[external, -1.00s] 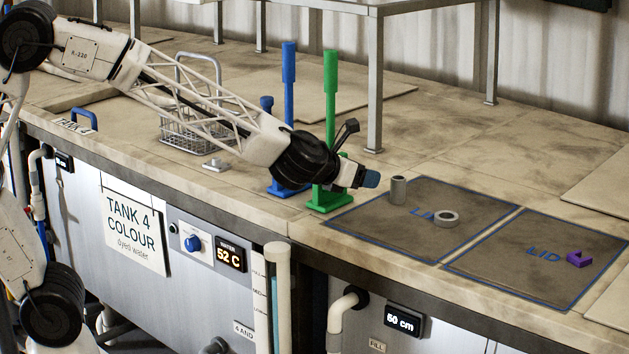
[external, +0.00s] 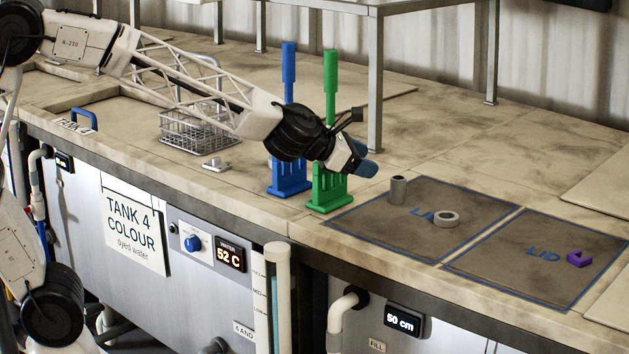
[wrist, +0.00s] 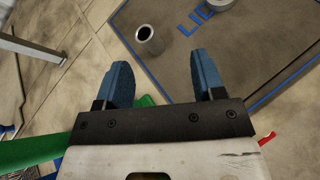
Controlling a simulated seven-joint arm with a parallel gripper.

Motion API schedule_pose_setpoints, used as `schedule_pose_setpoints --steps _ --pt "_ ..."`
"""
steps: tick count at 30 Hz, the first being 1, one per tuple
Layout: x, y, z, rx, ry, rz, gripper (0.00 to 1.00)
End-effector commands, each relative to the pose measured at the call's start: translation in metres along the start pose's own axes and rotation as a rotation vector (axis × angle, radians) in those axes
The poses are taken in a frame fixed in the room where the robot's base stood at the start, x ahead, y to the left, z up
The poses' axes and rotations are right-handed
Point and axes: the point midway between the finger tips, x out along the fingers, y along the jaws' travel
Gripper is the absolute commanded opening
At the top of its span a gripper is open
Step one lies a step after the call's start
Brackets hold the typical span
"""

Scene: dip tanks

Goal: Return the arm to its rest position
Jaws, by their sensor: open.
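My gripper (external: 366,166) is in the air over the bench, in front of the green post and left of the lid mats in the external view. In the wrist view its two blue fingers (wrist: 164,82) stand apart with nothing between them. A grey hollow cylinder (wrist: 150,40) stands on the bench ahead of the fingers, apart from them; it also shows in the external view (external: 397,191). My arm reaches in from the upper left.
A green post on a slotted stand (external: 329,190) and a blue one (external: 288,178) are close behind my gripper. A wire basket (external: 190,132) is behind my forearm. A grey ring (external: 446,219) and a purple bracket (external: 580,259) lie on the lid mats. A metal table leg (external: 375,90) stands behind.

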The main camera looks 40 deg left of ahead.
Motion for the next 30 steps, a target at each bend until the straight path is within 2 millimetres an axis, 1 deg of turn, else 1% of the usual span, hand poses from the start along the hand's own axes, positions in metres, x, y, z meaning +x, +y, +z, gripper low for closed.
schedule_pose_setpoints --steps 1,3,8,11,14,17,20,24,26,27,29,30 --pt "-0.006 0.002 0.007 0.067 0.002 -0.041 0.63" --pt "-0.013 0.002 0.013 0.173 0.005 -0.107 0.63" --pt "-0.034 0.003 0.022 0.404 0.003 -0.245 0.63" --pt "-0.05 0.007 0.024 0.55 -0.004 -0.322 0.63" --pt "-0.07 0.015 0.019 0.707 -0.007 -0.391 0.63" --pt "-0.093 0.028 0.007 0.871 -0.006 -0.446 0.63" --pt "-0.12 0.044 -0.015 1.045 0.005 -0.491 0.63" --pt "-0.158 0.068 -0.053 1.28 0.032 -0.543 0.63" --pt "-0.174 0.077 -0.071 1.374 0.047 -0.567 0.63" --pt "-0.185 0.083 -0.083 1.437 0.058 -0.582 0.63" --pt "-0.202 0.091 -0.101 1.529 0.074 -0.61 0.63" --pt "-0.213 0.095 -0.114 1.588 0.085 -0.632 0.63"
